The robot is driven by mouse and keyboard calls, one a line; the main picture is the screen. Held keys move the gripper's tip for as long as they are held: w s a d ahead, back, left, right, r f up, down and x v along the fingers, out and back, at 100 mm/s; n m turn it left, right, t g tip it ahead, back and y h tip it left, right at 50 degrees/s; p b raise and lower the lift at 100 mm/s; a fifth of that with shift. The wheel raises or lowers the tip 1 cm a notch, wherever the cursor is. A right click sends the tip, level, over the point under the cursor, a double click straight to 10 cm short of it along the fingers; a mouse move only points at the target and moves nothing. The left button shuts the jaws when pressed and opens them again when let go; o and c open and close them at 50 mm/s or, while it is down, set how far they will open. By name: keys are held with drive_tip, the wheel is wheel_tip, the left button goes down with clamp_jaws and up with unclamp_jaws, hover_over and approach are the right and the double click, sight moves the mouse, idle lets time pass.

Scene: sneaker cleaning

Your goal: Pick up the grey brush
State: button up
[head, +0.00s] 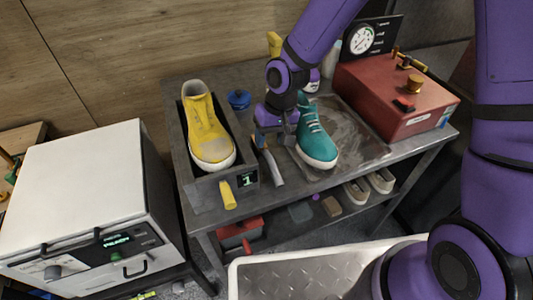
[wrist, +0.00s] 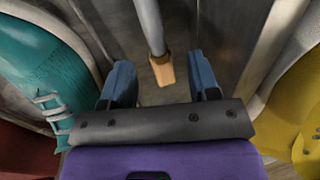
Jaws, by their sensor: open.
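The grey brush (head: 275,170) lies on the grey workbench between the teal sneaker (head: 315,140) and the dark tray holding the yellow sneaker. In the wrist view its grey handle (wrist: 149,24) comes down from the top edge to a tan end, which shows between my two blue fingertips. My gripper (head: 277,139) is low over the bench, beside the teal sneaker, at the far end of the brush. In the wrist view my gripper (wrist: 163,80) is open, with a gap on each side of the brush. I cannot tell how far above the brush it is.
The dark tray (head: 220,183) with the yellow sneaker (head: 208,130) stands close on the left. A red box with a gauge (head: 395,92) stands at the back right. A blue jar (head: 239,98) is behind the brush. A white machine (head: 80,190) stands left of the bench.

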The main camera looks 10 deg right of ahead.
sight(269, 154)
drive_tip(key=shift+s+a+f, duration=0.1)
drive_tip(key=shift+a+f, duration=0.1)
drive_tip(key=shift+f, duration=1.65)
drive_tip(key=shift+s+a+f, duration=0.1)
drive_tip(key=shift+a+f, duration=0.1)
drive_tip(key=shift+f, duration=1.6)
drive_tip(key=c, duration=1)
